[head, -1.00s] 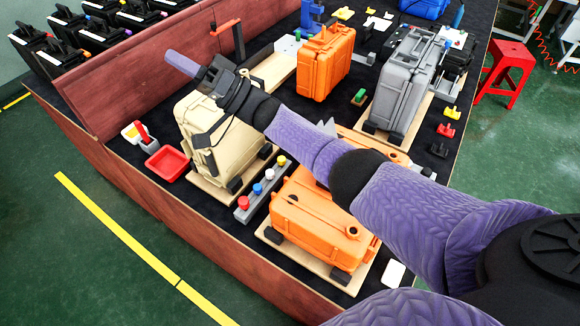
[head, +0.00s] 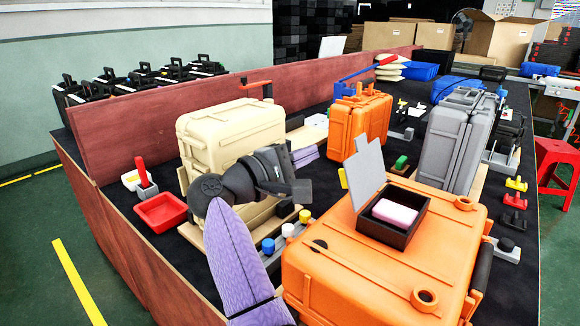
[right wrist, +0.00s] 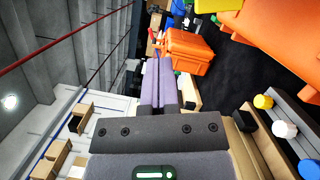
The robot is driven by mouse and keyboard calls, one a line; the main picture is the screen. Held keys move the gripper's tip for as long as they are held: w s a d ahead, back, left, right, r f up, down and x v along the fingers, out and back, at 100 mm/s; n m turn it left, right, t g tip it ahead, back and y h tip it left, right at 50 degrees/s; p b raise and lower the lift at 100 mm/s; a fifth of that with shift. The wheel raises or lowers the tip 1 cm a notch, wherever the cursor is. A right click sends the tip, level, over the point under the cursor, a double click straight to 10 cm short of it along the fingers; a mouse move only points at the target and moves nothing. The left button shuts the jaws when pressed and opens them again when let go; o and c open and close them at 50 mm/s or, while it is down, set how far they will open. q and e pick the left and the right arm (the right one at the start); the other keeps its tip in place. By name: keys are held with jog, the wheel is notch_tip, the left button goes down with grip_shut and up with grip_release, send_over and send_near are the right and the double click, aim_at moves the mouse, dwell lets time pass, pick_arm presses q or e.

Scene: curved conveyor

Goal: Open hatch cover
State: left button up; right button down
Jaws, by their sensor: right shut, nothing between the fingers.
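The grey hatch cover (head: 365,172) stands raised, tilted back on its hinge, at the back left edge of a small black box (head: 400,236). The box sits on top of the large orange case (head: 335,262). A pink block (head: 395,213) lies inside the uncovered box. My right gripper (head: 307,155) is left of and behind the cover, apart from it, beside the beige case. Its purple fingers are shut with nothing between them, as the right wrist view also shows (right wrist: 159,62). My left gripper is out of view.
The beige case (head: 240,125) stands close behind my right arm. A second orange case (head: 360,122) and a grey case (head: 455,140) stand farther back. A red tray (head: 160,210) lies at left. A low red wall (head: 200,90) edges the table.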

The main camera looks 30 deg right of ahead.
aim_at(366, 166)
jog(key=s+d+r, duration=0.1)
jog(key=s+d, duration=0.2)
jog(key=d, duration=0.2)
jog(key=shift+s+r, duration=0.2)
jog(key=shift+r, duration=0.15)
